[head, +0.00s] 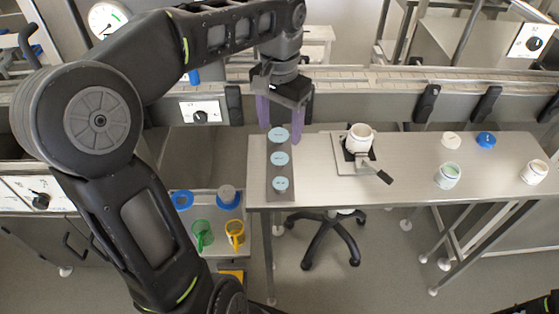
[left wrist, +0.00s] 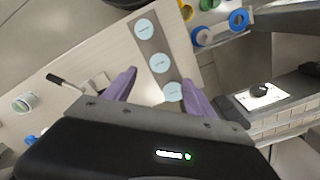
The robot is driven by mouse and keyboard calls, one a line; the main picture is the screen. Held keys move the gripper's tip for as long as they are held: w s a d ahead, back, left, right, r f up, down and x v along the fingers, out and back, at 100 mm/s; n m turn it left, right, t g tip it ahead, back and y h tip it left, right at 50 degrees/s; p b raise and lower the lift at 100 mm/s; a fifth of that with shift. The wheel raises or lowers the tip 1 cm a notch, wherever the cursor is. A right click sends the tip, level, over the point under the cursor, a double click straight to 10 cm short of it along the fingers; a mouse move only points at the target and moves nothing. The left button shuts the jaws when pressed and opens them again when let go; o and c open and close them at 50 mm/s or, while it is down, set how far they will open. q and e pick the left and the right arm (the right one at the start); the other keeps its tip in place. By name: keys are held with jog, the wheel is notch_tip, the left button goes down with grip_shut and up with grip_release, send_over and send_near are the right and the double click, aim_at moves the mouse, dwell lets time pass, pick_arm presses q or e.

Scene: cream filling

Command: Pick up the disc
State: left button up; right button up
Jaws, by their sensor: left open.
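Three pale blue discs lie in a row on a dark grey strip (head: 270,170) at the left end of the steel table: a far disc (head: 278,134), a middle disc (head: 280,158) and a near disc (head: 281,183). They also show in the left wrist view, where the far disc (left wrist: 173,92) is partly hidden by a finger. My left gripper (head: 280,122) is open and empty, with its purple fingers pointing down around the far disc's end of the strip. I cannot tell its exact height above the disc.
A white jar (head: 359,138) stands on a plate with a black handle (head: 385,177), right of the strip. Other jars (head: 447,175) and a blue lid (head: 486,140) sit further right. Coloured mugs (head: 235,233) stand on a lower shelf. A conveyor runs behind the table.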

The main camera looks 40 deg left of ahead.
aim_at(280, 158)
pick_arm(q)
jog(key=shift+f, duration=0.1)
jog(key=shift+f, duration=1.2)
jog(key=shift+f, duration=2.6)
jog(key=shift+f, duration=0.25)
jog(key=shift+c, duration=0.5)
grip_shut()
